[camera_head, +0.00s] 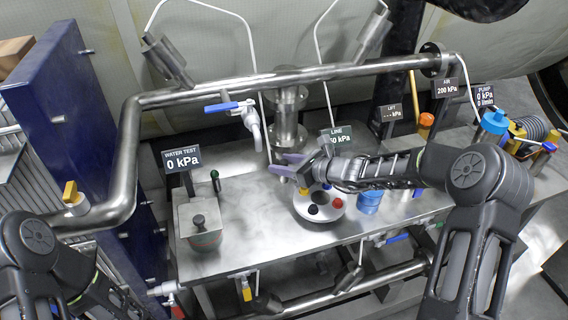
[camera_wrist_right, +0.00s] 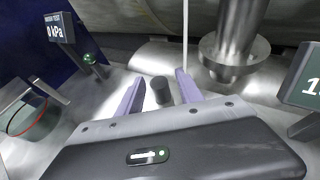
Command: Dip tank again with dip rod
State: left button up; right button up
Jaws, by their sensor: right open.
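My right gripper (camera_head: 287,166) reaches in from the right over the steel table, its two lilac fingers open and pointing left. In the right wrist view, a short dark grey cylinder (camera_wrist_right: 161,90) shows between the open fingers (camera_wrist_right: 160,97), with a gap on both sides. I cannot tell whether it is the top of the dip rod. A small steel tank (camera_head: 203,238) with a knob on top and a reddish-green front stands at the table's left. Its edge shows at the wrist view's left (camera_wrist_right: 28,112). My left arm shows at lower left, its gripper out of view.
A green-knobbed post (camera_head: 215,182) stands behind the tank near the WATER TEST sign (camera_head: 182,158), which reads 0 kPa. A white round base with coloured knobs (camera_head: 320,207) and a blue container (camera_head: 369,202) stand near my right arm. The table's front middle is clear.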

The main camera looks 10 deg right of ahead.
grip_shut()
dwell(0.3)
dwell(0.7)
jog(key=shift+r, duration=0.1)
